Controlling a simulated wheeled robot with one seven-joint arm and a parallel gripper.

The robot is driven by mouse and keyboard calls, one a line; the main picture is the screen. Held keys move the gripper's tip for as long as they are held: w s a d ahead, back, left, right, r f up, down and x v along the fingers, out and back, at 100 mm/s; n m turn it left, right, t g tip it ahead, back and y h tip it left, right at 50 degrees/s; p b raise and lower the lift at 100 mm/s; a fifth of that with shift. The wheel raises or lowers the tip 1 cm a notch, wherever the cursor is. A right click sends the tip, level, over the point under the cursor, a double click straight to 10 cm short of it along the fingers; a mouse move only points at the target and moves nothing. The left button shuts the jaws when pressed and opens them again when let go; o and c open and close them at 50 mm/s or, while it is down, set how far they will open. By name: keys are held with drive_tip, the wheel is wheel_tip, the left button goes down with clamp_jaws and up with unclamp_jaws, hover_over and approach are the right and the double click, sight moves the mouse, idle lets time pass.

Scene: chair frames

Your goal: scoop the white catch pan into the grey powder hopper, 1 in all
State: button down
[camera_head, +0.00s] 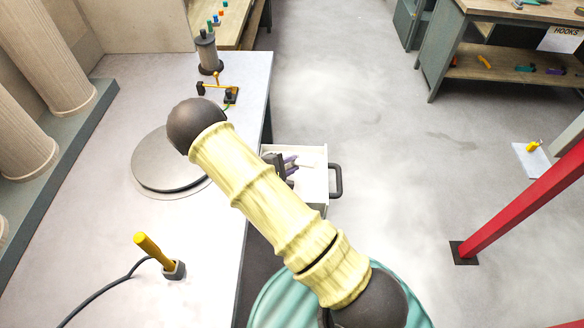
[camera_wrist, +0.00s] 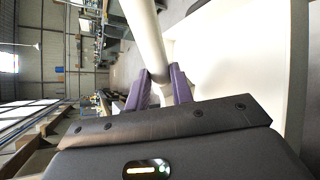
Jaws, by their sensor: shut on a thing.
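A white open pan or drawer (camera_head: 320,184) with a dark handle on its right side sticks out beside the white table; I take it for the catch pan. A large white surface (camera_wrist: 235,55), probably part of it, fills the right of the wrist view. My gripper (camera_head: 291,164) is over the pan, largely hidden by my yellow arm. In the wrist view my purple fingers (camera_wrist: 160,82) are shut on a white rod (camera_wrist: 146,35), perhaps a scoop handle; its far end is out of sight. A round grey disc (camera_head: 155,165) on the table may be the hopper; I cannot tell.
The white table (camera_head: 110,245) holds a yellow-handled tool (camera_head: 150,248) with a black cable, a grey cylinder (camera_head: 207,52) and a small yellow-and-black fixture (camera_head: 220,90). A red post (camera_head: 520,205) stands at right. The floor between is clear.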

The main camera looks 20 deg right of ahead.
drive_tip(key=shift+r+p, duration=1.5)
drive_tip(key=shift+r, duration=0.25)
drive_tip(key=shift+w+d+r+n+t+y, duration=0.35)
drive_tip(key=shift+w+d+n+t+y, duration=0.15)
drive_tip(key=shift+d+n, duration=0.2)
drive_tip(key=shift+w+d+r+n+t+y, duration=0.3)
drive_tip(key=shift+d+n+t+y, duration=0.1)
drive_tip(key=shift+d+n+t, duration=0.25)
drive_tip(key=shift+w+d+r+n+t+y, duration=0.1)
drive_tip(key=shift+w+d+n+t+y, duration=0.1)
drive_tip(key=shift+d+n+t+y, duration=0.15)
drive_tip(key=shift+w+n+t+y, duration=0.25)
drive_tip(key=shift+n+t+y, duration=0.35)
drive_tip(key=shift+n+y, duration=0.35)
drive_tip(key=shift+s+a+f+n+t+y, duration=0.1)
drive_tip(key=shift+a+n+t+y, duration=0.15)
drive_tip(key=shift+n+y, duration=0.35)
drive_tip(key=shift+a+f+n+t+y, duration=0.15)
drive_tip(key=shift+n+t+y, duration=0.2)
drive_tip(key=shift+n+y, duration=0.25)
drive_tip(key=s+a+n+y, duration=0.1)
drive_tip(key=a+n+y, duration=0.1)
drive_tip(key=y, duration=0.1)
drive_tip(key=s+a+n+y, duration=0.1)
drive_tip(key=n, duration=0.1)
drive_tip(key=shift+s+a+f+t, duration=0.2)
drive_tip(key=shift+s+f+t, duration=0.1)
drive_tip(key=shift+t, duration=0.1)
